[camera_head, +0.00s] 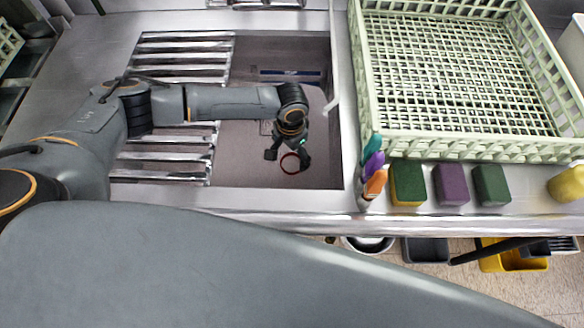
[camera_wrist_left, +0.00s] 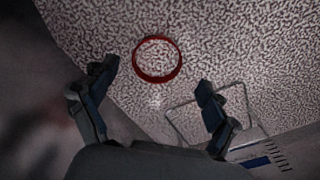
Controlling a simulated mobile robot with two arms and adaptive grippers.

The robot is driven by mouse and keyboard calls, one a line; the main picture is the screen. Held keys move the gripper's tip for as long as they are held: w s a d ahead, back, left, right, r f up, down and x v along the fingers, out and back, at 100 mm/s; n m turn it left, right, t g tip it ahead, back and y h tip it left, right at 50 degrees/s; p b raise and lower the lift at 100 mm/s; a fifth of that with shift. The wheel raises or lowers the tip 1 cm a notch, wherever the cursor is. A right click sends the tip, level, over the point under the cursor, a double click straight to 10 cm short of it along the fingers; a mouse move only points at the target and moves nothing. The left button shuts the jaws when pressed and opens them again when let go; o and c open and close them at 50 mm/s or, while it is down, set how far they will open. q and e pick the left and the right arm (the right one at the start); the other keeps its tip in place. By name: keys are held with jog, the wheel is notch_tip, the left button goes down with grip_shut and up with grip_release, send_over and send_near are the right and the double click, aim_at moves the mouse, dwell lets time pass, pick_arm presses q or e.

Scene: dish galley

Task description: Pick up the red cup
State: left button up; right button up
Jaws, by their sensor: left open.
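The red cup (camera_head: 290,163) is in the sunken basin, and only its red ring-shaped rim stands out clearly. It also shows as a red ring (camera_wrist_left: 157,59) in the left wrist view, on a speckled floor, above and between the fingertips in the picture. My left gripper (camera_head: 288,155) reaches down into the basin right beside the cup and partly overlaps it in the head view. In the left wrist view its two fingers (camera_wrist_left: 157,82) are spread apart with nothing between them. My right gripper is not in view.
Metal slats (camera_head: 165,165) cover the basin's left part. A pale green crate (camera_head: 450,135) stands on the counter to the right. Bottles (camera_head: 374,165) with coloured tops and several sponges (camera_head: 451,184) line the front ledge. A thin wire frame (camera_wrist_left: 172,118) lies near the right finger.

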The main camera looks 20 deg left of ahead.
pick_arm(q)
send_over(292, 166)
jog(key=s, duration=0.2)
jog(key=shift+s+d+f, duration=0.1)
jog(key=shift+d+f, duration=0.1)
jog(key=shift+f, duration=1.55)
jog(key=shift+s+d+f, duration=0.1)
jog(key=shift+d+f, duration=0.05)
jog(key=shift+f, duration=1.6)
jog(key=c, duration=1.2)
